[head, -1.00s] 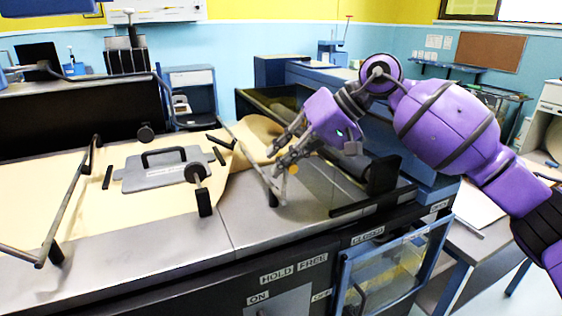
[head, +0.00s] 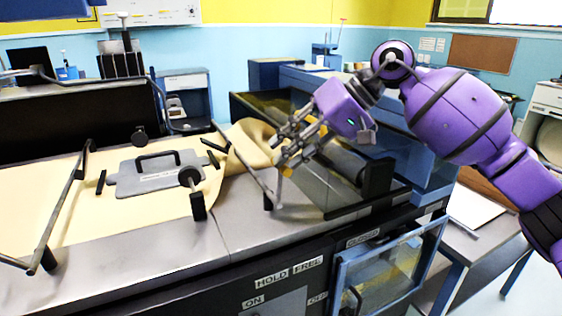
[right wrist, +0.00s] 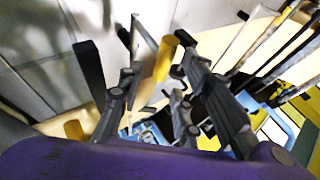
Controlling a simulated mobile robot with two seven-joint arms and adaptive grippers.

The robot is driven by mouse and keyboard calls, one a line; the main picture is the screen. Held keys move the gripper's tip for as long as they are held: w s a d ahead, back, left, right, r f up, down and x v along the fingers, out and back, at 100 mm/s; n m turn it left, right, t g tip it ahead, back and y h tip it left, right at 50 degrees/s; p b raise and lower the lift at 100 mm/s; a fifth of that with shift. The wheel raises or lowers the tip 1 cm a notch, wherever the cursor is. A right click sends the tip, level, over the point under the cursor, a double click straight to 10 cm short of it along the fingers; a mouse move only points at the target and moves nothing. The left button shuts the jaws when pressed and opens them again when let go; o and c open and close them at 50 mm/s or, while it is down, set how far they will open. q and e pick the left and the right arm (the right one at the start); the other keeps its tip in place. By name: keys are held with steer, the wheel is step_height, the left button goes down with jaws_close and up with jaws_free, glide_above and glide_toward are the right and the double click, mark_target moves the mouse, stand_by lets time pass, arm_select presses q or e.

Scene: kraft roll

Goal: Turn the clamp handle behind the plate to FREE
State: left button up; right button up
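The grey plate (head: 155,172) with a black handle lies on the tan paper at the left. A thin tilted metal bar (head: 250,172) with a black foot stands to its right, beside the curled paper edge. I cannot tell which part is the clamp handle. My right gripper (head: 281,148) is above the machine bed near this bar, fingers apart. In the right wrist view a yellow cylinder (right wrist: 165,60) shows between the fingers (right wrist: 155,75); contact is not clear. HOLD and FREE labels (head: 289,271) are on the front panel. My left gripper is not in view.
A black-knobbed post (head: 195,190) stands by the plate's right front corner. A dark roller and bracket (head: 377,178) lie to the right of the gripper. A blue-framed clear door (head: 385,275) is on the front. Bare metal bed (head: 180,250) lies in front.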

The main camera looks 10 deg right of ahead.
steer(key=v, duration=0.8)
steer(key=shift+d, duration=0.1)
